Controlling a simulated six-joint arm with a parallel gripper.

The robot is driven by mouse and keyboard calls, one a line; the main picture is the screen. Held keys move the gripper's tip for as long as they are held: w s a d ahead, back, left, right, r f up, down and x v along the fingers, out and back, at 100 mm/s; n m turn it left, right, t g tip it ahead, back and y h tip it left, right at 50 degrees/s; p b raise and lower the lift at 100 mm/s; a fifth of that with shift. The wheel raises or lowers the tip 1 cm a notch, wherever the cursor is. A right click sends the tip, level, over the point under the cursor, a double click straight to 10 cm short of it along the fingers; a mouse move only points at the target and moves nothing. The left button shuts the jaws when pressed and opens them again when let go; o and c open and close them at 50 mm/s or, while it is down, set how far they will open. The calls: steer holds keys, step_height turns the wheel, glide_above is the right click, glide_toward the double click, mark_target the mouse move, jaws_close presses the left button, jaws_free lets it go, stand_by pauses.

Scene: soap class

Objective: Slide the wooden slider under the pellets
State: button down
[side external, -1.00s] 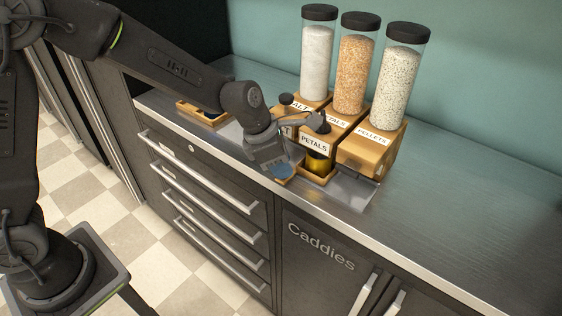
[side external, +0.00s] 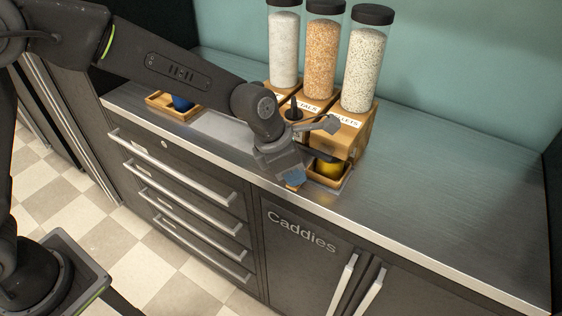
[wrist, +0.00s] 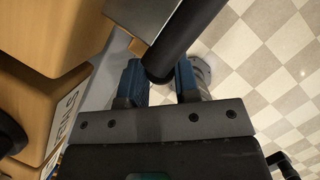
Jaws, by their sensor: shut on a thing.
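The wooden slider (side external: 326,183) is a small tray holding a yellow cup (side external: 328,169). It sits at the counter's front edge, below the pellets dispenser (side external: 357,128), the rightmost of three. My gripper (side external: 294,178) is at the slider's front left, low over the counter edge. In the wrist view, my gripper (wrist: 160,85) is shut on a dark round handle (wrist: 178,42) between its blue pads. My wrist hides part of the slider, so how the handle joins it is not clear.
Another wooden tray (side external: 157,101) with a blue item (side external: 182,103) stands there. The counter at right (side external: 430,190) is clear.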

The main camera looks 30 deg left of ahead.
steer(key=shift+d+r, duration=0.1)
steer(key=shift+d, duration=0.2)
steer(key=c, duration=1.2)
jaws_free()
steer(key=shift+c, duration=0.2)
steer(key=o, duration=0.4)
steer(key=shift+c, duration=0.2)
steer(key=shift+a, duration=0.1)
steer(key=v, duration=1.3)
steer(key=shift+r, duration=0.35)
steer(key=shift+s+a, duration=0.1)
steer(key=shift+s, duration=0.05)
steer(key=s+v, duration=0.1)
steer(key=v, duration=0.8)
